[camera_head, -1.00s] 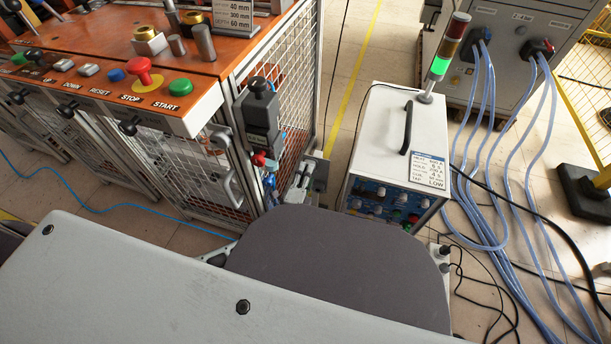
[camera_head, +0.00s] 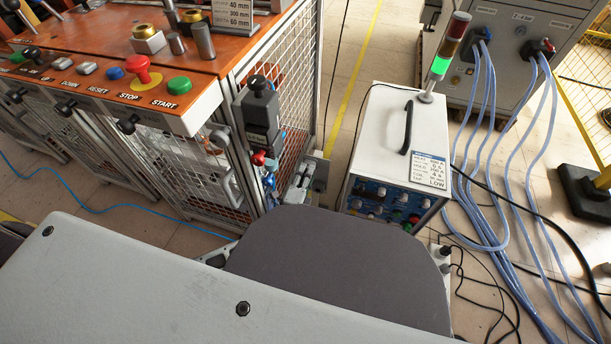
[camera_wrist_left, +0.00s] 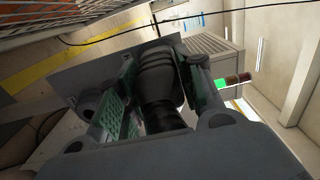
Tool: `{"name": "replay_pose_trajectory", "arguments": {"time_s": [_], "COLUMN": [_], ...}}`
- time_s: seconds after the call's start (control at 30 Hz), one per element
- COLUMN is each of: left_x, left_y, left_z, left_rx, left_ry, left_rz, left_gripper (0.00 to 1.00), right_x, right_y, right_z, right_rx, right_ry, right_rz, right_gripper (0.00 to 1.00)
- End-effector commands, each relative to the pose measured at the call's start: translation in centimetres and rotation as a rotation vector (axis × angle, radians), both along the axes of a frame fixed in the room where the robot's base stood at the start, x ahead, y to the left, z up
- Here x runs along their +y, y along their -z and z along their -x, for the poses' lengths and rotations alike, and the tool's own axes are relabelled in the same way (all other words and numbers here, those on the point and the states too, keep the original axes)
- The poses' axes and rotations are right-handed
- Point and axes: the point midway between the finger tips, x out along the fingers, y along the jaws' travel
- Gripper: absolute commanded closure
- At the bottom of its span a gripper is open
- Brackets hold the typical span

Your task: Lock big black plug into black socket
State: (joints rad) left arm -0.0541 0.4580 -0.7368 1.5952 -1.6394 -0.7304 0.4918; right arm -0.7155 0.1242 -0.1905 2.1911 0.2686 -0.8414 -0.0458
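The big black plug (camera_wrist_left: 160,85) is in the left wrist view, a thick ribbed black body between the two fingers of my left gripper (camera_wrist_left: 160,70). The green pads flank it, with the tips close against its sides; the gripper looks shut on it. In the head view my left gripper (camera_head: 299,186) is low by the cage corner, beside a small grey box (camera_head: 321,172); my forearm covers what lies below. A grey plate (camera_wrist_left: 90,75) is behind the plug in the wrist view. The black socket cannot be made out, nor how the plug sits to it. My right gripper is not in view.
A wire-mesh cage bench (camera_head: 300,65) stands left, with a grey black-knobbed box (camera_head: 262,120) on its corner. A white heater unit (camera_head: 385,135) stands right of the gripper. Blue hoses (camera_head: 485,150) and black cables lie farther right. Floor shows between bench and unit.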

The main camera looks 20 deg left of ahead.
Motion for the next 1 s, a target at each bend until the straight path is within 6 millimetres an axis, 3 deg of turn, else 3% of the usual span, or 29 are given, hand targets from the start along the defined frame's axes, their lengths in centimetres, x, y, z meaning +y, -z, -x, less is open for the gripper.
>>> {"name": "replay_pose_trajectory", "arguments": {"time_s": [0.03,0.23,1.0], "left_x": [0.0,0.0,0.1], "left_y": [0.0,0.0,0.0], "left_z": [0.0,0.0,1.4], "left_rx": [0.000,0.000,-0.001], "left_ry": [0.000,0.000,0.000], "left_rz": [0.000,0.000,0.000], "left_gripper": [0.74,0.99,1.00], "right_x": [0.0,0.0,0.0], "right_y": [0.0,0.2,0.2], "right_z": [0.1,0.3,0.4], "right_rx": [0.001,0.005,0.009], "right_ry": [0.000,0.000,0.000], "right_rz": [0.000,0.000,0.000], "right_gripper": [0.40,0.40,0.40]}}
